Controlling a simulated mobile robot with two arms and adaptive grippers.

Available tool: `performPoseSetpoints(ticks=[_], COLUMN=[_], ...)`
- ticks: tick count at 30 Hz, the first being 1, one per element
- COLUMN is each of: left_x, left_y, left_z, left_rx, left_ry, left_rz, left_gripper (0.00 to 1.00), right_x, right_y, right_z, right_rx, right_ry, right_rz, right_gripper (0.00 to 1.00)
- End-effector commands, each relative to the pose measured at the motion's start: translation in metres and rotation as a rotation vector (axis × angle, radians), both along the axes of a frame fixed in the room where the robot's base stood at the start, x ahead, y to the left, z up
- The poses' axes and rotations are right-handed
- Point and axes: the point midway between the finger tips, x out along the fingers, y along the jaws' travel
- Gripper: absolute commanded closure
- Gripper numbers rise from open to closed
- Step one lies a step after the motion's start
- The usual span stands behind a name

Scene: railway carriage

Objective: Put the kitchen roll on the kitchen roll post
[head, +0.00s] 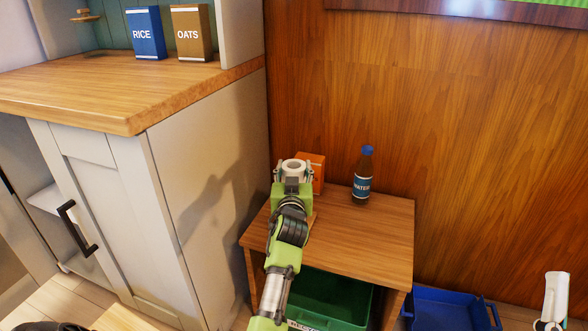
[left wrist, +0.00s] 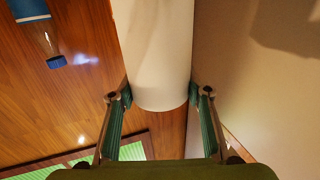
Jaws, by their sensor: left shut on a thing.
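The white kitchen roll (head: 294,163) is upright in my left gripper (head: 293,174), above the small wooden side table in the head view. Its round top and centre hole show; the gripper hides most of its side. In the left wrist view the roll (left wrist: 155,45) stands between the two green-padded fingers (left wrist: 160,108), which are shut on it. I cannot make out a kitchen roll post for certain. A small wooden piece (head: 85,16) shows at the upper left, at the back of the cabinet top.
The side table (head: 385,225) holds a water bottle (head: 363,178) and an orange box (head: 317,170) beside the roll. A white cabinet (head: 200,180) with a wooden top (head: 120,95) carries rice (head: 146,33) and oats (head: 190,33) boxes. Green (head: 330,295) and blue (head: 450,308) bins stand low.

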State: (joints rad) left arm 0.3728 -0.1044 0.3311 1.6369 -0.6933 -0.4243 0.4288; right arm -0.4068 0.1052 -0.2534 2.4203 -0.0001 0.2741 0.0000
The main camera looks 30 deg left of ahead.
Motion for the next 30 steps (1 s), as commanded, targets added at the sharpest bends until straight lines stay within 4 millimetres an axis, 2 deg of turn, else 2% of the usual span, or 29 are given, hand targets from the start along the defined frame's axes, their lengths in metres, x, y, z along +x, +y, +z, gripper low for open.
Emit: performPoseSetpoints(ticks=[11, 12, 14, 25, 30], left_x=[0.000, 0.000, 0.000, 0.000, 0.000], left_y=[0.000, 0.000, 0.000, 0.000, 0.001], left_z=[-0.002, -0.002, -0.002, -0.001, 0.020], left_rx=[0.001, 0.001, 0.001, 0.000, 0.003], left_ry=[-0.001, -0.001, -0.001, 0.000, -0.004], left_rz=[0.000, 0.000, 0.000, 0.000, 0.002], left_gripper=[0.90, 0.53, 0.37, 0.36, 0.36], right_x=[-0.005, -0.006, -0.006, -0.006, -0.006], right_y=[0.000, 0.000, 0.000, 0.000, 0.000], right_z=[0.006, 0.007, 0.007, 0.004, 0.005], right_rx=[0.011, 0.011, 0.012, 0.013, 0.012], right_ry=[-0.037, -0.039, -0.040, -0.031, -0.032], right_rz=[0.003, 0.003, 0.003, 0.005, 0.004], right_gripper=[0.73, 0.73, 0.73, 0.73, 0.73])
